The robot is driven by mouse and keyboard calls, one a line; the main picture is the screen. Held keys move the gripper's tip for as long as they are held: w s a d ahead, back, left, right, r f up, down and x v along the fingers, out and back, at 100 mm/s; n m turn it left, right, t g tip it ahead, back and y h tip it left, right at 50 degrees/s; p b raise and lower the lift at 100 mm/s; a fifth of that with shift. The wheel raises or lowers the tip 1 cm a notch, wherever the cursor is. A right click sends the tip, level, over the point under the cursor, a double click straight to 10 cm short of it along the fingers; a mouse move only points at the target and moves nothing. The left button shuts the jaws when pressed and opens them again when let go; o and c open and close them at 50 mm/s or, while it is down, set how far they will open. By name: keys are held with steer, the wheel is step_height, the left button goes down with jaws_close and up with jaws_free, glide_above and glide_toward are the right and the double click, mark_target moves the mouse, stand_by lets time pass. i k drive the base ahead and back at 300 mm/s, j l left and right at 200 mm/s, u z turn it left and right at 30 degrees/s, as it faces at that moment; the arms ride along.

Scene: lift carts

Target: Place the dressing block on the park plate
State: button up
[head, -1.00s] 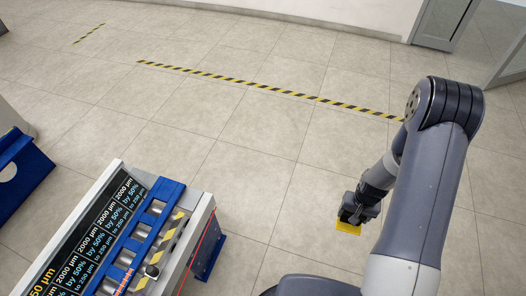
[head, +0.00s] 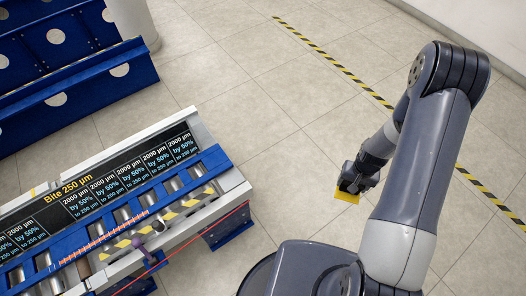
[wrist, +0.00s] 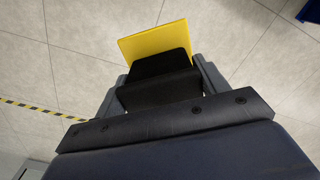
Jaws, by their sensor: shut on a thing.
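My gripper (head: 352,186) is at the right of the head view, out over bare floor and to the right of the machine. It is shut on a yellow block (head: 347,196), which shows below the fingers. In the wrist view the yellow block (wrist: 155,40) sticks out beyond the dark fingers of the gripper (wrist: 158,78), tilted in the picture. I take the yellow block for the dressing block. I cannot pick out the park plate in either view.
A machine with rollers, a blue rail (head: 190,170) and a black label panel (head: 90,200) fills the lower left. A blue frame with round holes (head: 75,50) stands at upper left. Yellow-black floor tape (head: 335,63) crosses the open tiled floor.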

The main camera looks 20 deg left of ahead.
mark_target(216, 158)
steer(key=i+u, duration=0.15)
steer(key=u, duration=0.25)
steer(key=i+u, duration=0.1)
steer(key=u, duration=0.25)
steer(key=i+l+u, duration=0.1)
steer(key=u, duration=0.3)
steer(key=i+l+u, duration=0.1)
steer(key=u, duration=0.25)
steer(key=i+l+u, duration=0.15)
steer(key=u, duration=0.2)
steer(key=i+l+u, duration=0.2)
steer(key=u, duration=0.15)
steer(key=i+l+u, duration=0.1)
steer(key=l+u, duration=0.25)
